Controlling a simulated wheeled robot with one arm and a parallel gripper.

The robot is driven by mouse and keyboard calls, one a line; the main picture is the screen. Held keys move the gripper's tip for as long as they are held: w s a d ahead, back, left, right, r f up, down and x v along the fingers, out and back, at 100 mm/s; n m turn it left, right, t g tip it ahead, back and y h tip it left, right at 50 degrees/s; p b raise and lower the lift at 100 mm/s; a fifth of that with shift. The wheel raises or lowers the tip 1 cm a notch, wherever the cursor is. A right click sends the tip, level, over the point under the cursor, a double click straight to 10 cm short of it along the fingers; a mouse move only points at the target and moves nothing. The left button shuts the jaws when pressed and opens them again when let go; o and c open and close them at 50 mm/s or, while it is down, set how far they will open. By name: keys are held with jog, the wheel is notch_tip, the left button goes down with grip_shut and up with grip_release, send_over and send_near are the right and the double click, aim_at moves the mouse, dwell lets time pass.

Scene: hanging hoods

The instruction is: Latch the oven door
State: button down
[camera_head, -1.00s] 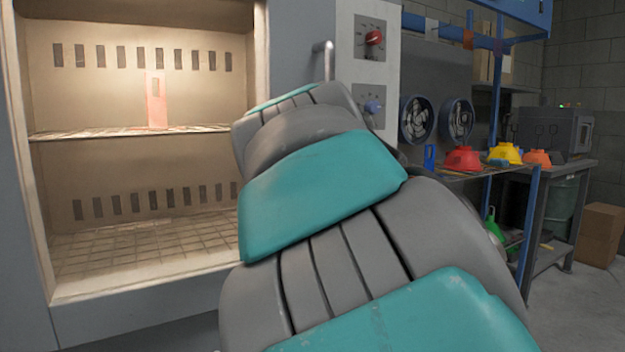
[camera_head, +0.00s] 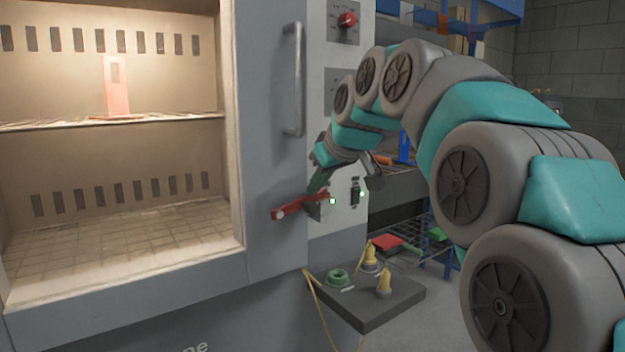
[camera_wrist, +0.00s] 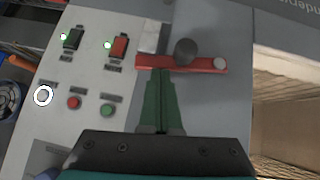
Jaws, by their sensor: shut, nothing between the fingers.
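The oven door (camera_head: 275,140) is grey with a large window and a vertical bar handle (camera_head: 294,80). It looks flush with the oven front. The red latch lever (camera_head: 298,207) lies roughly level across the door's right edge, its pale round end over the door. My gripper (camera_head: 317,187) is at the lever's upper side. Its green fingers (camera_wrist: 160,72) are together and empty, tips at or very near the lever; contact cannot be told.
The control panel (camera_head: 347,215) with lit switches stands right of the latch. A small dark shelf (camera_head: 385,312) with yellow and green fittings juts out below. A red stand (camera_head: 115,88) sits on the oven's inner rack. A blue-framed workbench is behind my arm.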

jog(key=shift+d+f, duration=0.1)
jog(key=shift+f, duration=0.1)
jog(key=shift+r, duration=0.1)
dwell(0.4)
jog(key=w+r+p+v, duration=0.1)
jog(key=w+r+v, duration=0.1)
jog(key=v, duration=1)
jog(key=shift+r, duration=0.25)
jog(key=shift+d, duration=0.1)
jog(key=s+d+f+m+g+h, duration=0.1)
jog(key=s+f+g, duration=0.1)
jog(key=s+f, duration=0.5)
jog(key=s+d+f+m+g+h, duration=0.1)
jog(key=s+d+f+m+g, duration=0.15)
jog(key=f, duration=0.85)
jog(key=s+d+f+m+g, duration=0.1)
jog(key=s+f+g, duration=0.1)
jog(key=s+f, duration=0.5)
jog(key=s+d+f+m+g+h, duration=0.1)
jog(key=s+d+f, duration=0.1)
jog(key=s+f, duration=0.7)
jog(key=s+d+f+m+g+h, duration=0.1)
jog(key=s+d+f+m+g, duration=0.1)
jog(key=s+f, duration=0.8)
jog(key=shift+d, duration=0.35)
